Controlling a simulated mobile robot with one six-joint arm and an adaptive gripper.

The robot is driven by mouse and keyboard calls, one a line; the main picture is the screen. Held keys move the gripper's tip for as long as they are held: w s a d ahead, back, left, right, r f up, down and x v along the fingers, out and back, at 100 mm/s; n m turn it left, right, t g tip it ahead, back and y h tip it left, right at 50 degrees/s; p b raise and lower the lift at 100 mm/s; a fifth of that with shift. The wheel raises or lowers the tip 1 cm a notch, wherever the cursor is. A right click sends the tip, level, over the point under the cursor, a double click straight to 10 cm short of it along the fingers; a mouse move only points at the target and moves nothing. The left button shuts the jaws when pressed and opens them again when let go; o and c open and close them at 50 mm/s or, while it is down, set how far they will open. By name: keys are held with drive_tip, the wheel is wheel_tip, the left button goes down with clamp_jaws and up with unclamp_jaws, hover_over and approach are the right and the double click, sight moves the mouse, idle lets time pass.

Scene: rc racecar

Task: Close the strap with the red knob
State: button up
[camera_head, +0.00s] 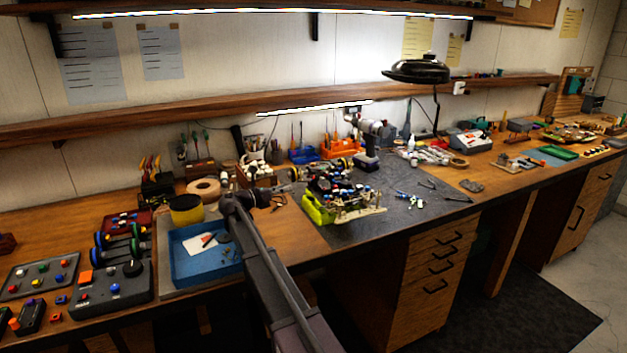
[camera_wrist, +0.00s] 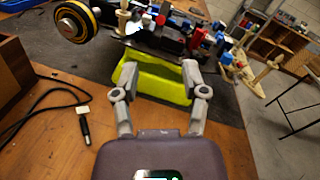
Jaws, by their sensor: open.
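The RC racecar (camera_head: 345,182) is a cluttered dark chassis with blue, red and white parts, on a yellow-green stand (camera_head: 316,209) on the grey mat. In the wrist view the car (camera_wrist: 185,28) lies across the top, beyond the stand (camera_wrist: 155,82). A small red part (camera_wrist: 219,36) shows right of centre on the car and another red part (camera_wrist: 160,20) near its middle; I cannot tell which is the strap's red knob. The strap itself is not clear. My gripper (camera_wrist: 157,72) is open and empty, its fingers apart in front of the stand. My arm reaches in from below in the head view.
A black cable (camera_wrist: 45,108) with a plug lies on the wood left of my gripper. A wooden box (camera_wrist: 12,75) stands farther left. A blue tray (camera_head: 205,255) lies left of my arm. Small tools (camera_head: 428,184) lie on the mat right of the car.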

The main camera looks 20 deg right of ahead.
sight(314, 177)
drive_tip(key=x, duration=1.2)
drive_tip(key=shift+w+d, duration=0.1)
drive_tip(key=shift+d, duration=0.25)
